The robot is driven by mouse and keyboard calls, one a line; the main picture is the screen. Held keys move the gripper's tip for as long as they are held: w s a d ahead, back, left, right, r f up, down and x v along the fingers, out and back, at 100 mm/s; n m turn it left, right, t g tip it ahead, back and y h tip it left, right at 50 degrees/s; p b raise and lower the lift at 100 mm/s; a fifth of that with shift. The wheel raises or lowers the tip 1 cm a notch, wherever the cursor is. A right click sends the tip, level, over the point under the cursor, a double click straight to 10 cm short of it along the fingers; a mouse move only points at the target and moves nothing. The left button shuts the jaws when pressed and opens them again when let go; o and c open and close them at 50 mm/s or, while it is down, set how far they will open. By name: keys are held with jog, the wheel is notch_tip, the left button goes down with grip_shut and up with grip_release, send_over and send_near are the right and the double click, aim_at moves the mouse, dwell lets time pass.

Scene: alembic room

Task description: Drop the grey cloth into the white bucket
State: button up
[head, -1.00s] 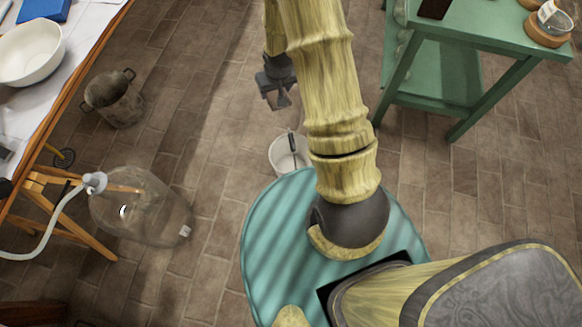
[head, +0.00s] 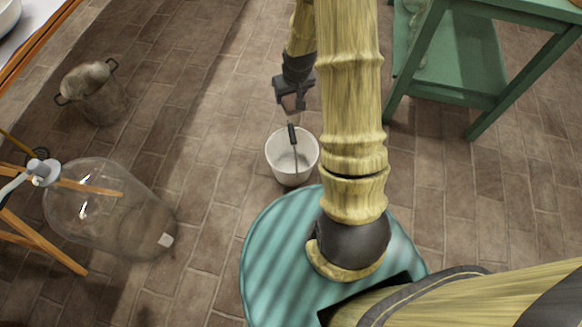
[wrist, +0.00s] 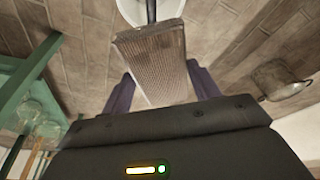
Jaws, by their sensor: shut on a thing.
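The white bucket (head: 277,167) stands upright on the tiled floor, just beyond my turquoise base. Its wire handle with a dark grip (head: 292,134) stands up across the opening. My gripper (head: 293,105) is above the floor, just beyond the bucket in the head view. In the wrist view my gripper (wrist: 160,92) is shut on the grey cloth (wrist: 152,58), a folded, ribbed grey-brown block between the two dark fingers. The bucket's rim (wrist: 178,10) and dark grip show past the cloth's far end. The cloth is hardly visible in the head view.
A green table with a lower shelf (head: 450,60) stands at the right. A metal pot (head: 95,95) and a large glass vessel (head: 105,205) are at the left, by a wooden-edged table (head: 40,40). The floor around the bucket is clear.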

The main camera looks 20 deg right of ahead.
notch_tip(320, 180, down, 9)
jog(key=d+b, duration=0.2)
jog(key=b, duration=0.7)
jog(key=shift+w+d, duration=0.2)
jog(key=shift+d, duration=0.2)
jog(key=shift+f, duration=0.2)
notch_tip(320, 180, down, 6)
jog(key=b, duration=0.6)
jog(key=shift+r, duration=0.1)
jog(key=o, duration=1.1)
